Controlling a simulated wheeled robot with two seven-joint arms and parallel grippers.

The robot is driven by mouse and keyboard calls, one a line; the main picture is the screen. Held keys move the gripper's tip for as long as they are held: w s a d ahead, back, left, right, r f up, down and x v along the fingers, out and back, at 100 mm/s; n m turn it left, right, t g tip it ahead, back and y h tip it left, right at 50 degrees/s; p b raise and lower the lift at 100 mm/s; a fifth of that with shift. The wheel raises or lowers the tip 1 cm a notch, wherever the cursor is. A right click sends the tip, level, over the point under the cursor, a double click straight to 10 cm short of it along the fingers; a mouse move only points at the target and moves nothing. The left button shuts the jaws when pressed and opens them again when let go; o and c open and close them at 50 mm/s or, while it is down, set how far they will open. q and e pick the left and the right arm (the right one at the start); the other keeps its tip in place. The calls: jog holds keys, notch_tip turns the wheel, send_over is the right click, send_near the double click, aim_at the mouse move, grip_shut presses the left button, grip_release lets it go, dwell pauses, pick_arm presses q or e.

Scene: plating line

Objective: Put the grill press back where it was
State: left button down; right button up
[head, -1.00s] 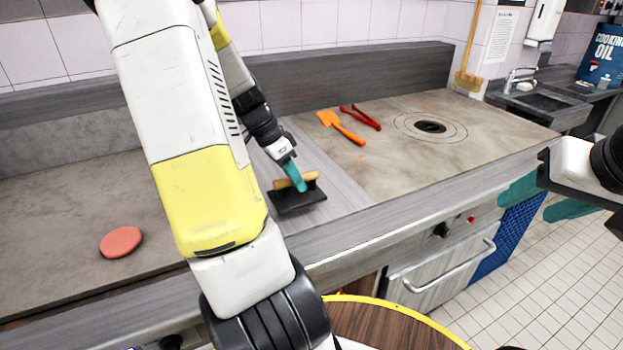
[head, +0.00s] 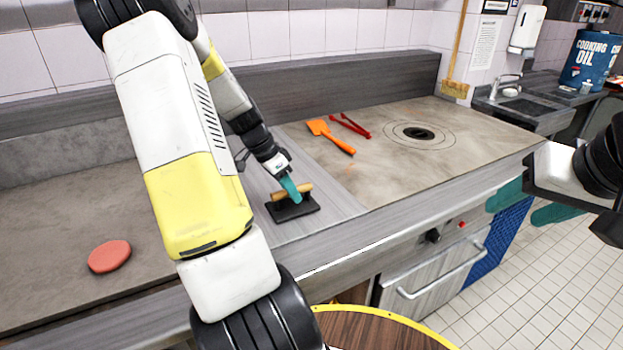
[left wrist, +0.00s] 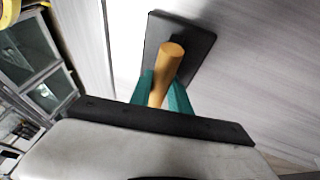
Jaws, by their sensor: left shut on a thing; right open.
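The grill press has a dark flat plate (head: 293,208) and a tan wooden handle (head: 304,191). It is at the grey panel between the two cooking surfaces. My left gripper (head: 291,188) is shut on its handle. In the left wrist view the handle (left wrist: 166,72) lies between the teal fingers (left wrist: 162,92), with the dark plate (left wrist: 190,45) beyond. I cannot tell whether the plate touches the panel. My right gripper (head: 530,203) is open and empty at the right, over the floor in front of the counter.
A red-pink disc (head: 109,256) lies on the left surface. The grey panel (head: 330,185) is clear right of the press. A round wooden top (head: 370,328) is below.

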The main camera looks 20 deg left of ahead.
pick_arm(q)
jog(key=c, duration=1.2)
grip_release()
jog(key=shift+f, duration=0.1)
jog(key=shift+c, duration=0.2)
jog(key=v, duration=1.2)
jog(key=s+d+r+n+y, duration=0.1)
jog(key=s+d+r, duration=0.25)
jog(key=d, duration=0.35)
jog(key=s+d+r+n+y, duration=0.2)
jog(key=d+r, duration=0.2)
jog(key=d, duration=0.2)
jog(key=s+d+r+n+t, duration=0.3)
jog(key=s+d+n+t, duration=0.1)
jog(key=s+d, duration=0.4)
jog(key=shift+s+d+h, duration=0.3)
jog(key=shift+s, duration=0.85)
